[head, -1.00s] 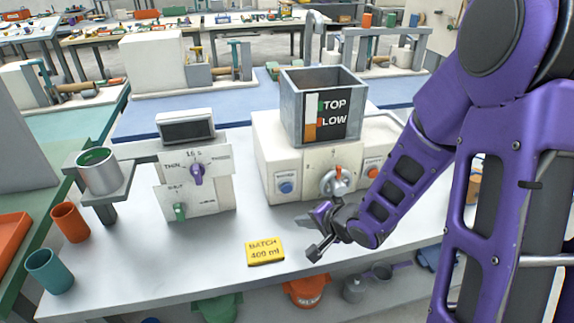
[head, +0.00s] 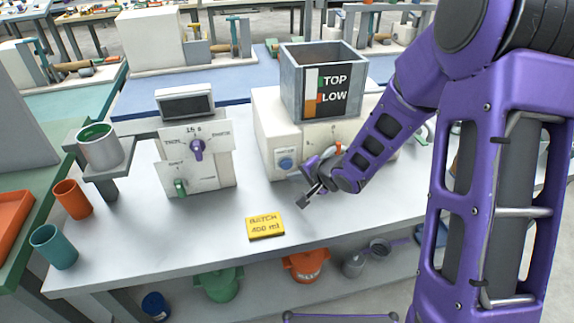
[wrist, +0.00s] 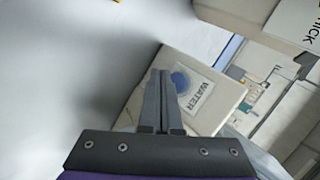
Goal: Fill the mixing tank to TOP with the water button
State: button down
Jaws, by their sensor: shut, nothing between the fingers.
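The mixing tank (head: 290,85) is an open-topped grey box on a white cabinet (head: 262,140). Its dark front panel reads TOP above and LOW below, beside a narrow gauge strip (head: 309,101) that shows orange low down. The blue water button (head: 286,164) is on the cabinet's left front; in the wrist view it shows as a blue disc (wrist: 181,82) labelled WATER. My gripper (head: 308,190) is in front of the cabinet, just right of and below the button. In the wrist view its closed, empty fingers (wrist: 159,78) point toward the button's side; contact cannot be told.
A white control box (head: 215,170) with a purple knob stands to the left. A yellow batch card (head: 265,226) lies on the table. Two cups stand at the left edge. My forearm hides the cabinet's right front. The table's front is otherwise clear.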

aim_at(286, 169)
jog(key=shift+w+a, duration=0.25)
jog(key=shift+w, duration=0.55)
jog(key=shift+w+r+p, duration=0.1)
jog(key=shift+p, duration=0.3)
dwell(1.1)
jog(key=shift+w+a, duration=0.1)
jog(key=shift+w, duration=0.2)
jog(key=shift+w+a+p, duration=0.1)
jog(key=shift+w+p, duration=0.35)
jog(key=shift+p, duration=0.1)
dwell(1.9)
jog(key=shift+s, duration=0.1)
dwell(1.3)
jog(key=shift+s+d, duration=0.2)
jog(key=shift+s, duration=0.55)
jog(key=shift+s, duration=0.1)
jog(key=shift+s+d, duration=0.25)
jog(key=shift+s, duration=0.5)
jog(key=shift+s+d, duration=0.2)
jog(key=shift+s, duration=0.6)
jog(key=shift+s+d, duration=0.25)
jog(key=shift+s, duration=0.5)
